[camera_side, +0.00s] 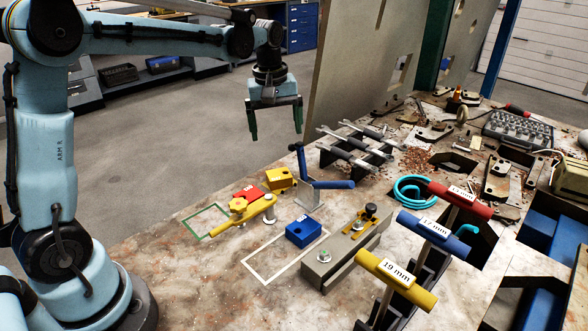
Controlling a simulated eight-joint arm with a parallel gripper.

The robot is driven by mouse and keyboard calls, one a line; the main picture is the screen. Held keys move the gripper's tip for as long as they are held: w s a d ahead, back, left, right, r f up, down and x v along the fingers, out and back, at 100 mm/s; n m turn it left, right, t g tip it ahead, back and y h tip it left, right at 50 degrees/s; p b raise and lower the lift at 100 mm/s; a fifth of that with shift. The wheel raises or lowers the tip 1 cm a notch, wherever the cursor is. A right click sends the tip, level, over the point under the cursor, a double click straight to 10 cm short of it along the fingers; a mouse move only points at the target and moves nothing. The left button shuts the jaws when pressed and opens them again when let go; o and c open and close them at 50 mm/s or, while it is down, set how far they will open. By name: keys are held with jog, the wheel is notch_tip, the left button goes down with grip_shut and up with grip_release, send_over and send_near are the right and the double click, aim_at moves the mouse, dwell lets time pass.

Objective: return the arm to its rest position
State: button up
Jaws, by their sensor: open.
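My gripper (276,122) hangs from my light blue arm in the upper middle of the side view. Its two dark green fingers point down and stand apart, with nothing between them. It is in the air above the far edge of the bench (170,262), higher than the yellow block and the blue clamp-like tool. My arm reaches from the base at the lower left across the top of the picture.
On the bench are a yellow block (281,179), a blue block (303,231), a blue-handled tool (326,184) and a grey rack (352,150). T-handles, including a yellow one (396,281), stand up at front right. An upright panel (352,65) rises right of my gripper.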

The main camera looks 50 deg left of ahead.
jog(key=s+d+m+t, duration=0.2)
jog(key=s+m, duration=0.1)
jog(key=s, duration=0.2)
jog(key=s+d+m+t, duration=0.2)
jog(key=s+d+m, duration=0.1)
jog(key=s+m, duration=0.1)
jog(key=s+d+f+m+t, duration=0.1)
jog(key=s+d+m, duration=0.1)
jog(key=s+m, duration=0.2)
jog(key=shift+s+d+t, duration=0.25)
jog(key=shift+s+t, duration=0.15)
jog(key=shift+s, duration=0.6)
jog(key=shift+s+d+f+m, duration=0.1)
jog(key=shift+s+f+m, duration=0.1)
jog(key=shift+s+m, duration=0.1)
